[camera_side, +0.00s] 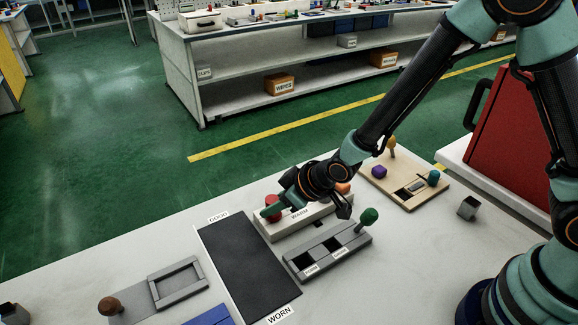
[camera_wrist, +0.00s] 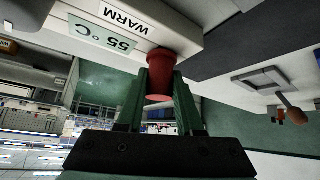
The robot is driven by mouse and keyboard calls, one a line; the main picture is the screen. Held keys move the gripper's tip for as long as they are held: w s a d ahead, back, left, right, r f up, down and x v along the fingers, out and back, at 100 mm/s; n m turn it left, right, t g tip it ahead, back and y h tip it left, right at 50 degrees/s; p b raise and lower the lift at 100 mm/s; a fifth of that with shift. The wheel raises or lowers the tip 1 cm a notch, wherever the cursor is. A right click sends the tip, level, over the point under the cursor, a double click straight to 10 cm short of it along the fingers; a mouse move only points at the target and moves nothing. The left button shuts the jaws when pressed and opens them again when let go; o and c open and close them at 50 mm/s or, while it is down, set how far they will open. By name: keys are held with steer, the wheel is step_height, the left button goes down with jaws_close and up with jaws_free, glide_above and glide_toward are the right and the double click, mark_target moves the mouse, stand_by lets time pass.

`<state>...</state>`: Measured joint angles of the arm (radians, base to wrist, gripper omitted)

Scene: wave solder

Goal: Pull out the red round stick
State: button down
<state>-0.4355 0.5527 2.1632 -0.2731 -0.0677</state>
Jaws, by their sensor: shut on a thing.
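The red round stick (camera_side: 273,202) stands at the left end of a pale grey block (camera_side: 314,220) labelled WARM. My gripper (camera_side: 271,211) is shut on the stick, and its green fingers hide part of it. In the wrist view the red stick (camera_wrist: 161,64) sits between the two fingers of my gripper (camera_wrist: 160,84) and meets the block (camera_wrist: 178,25) with its WARM and 55 °C labels. How deep the stick sits in the block is hidden. An orange piece (camera_side: 342,187) shows at the block's other end, partly behind my arm.
A grey fixture (camera_side: 328,253) with a green knob (camera_side: 369,216) stands in front of the block. A black mat (camera_side: 247,268) between GOOD and WORN labels lies left, bare. A wooden board (camera_side: 405,187) with coloured pieces is behind right. A grey frame (camera_side: 179,283) lies front left.

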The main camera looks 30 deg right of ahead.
steer(key=shift+d+r, duration=0.1)
steer(key=shift+r, duration=0.9)
stand_by(0.5)
steer(key=shift+r, duration=2.95)
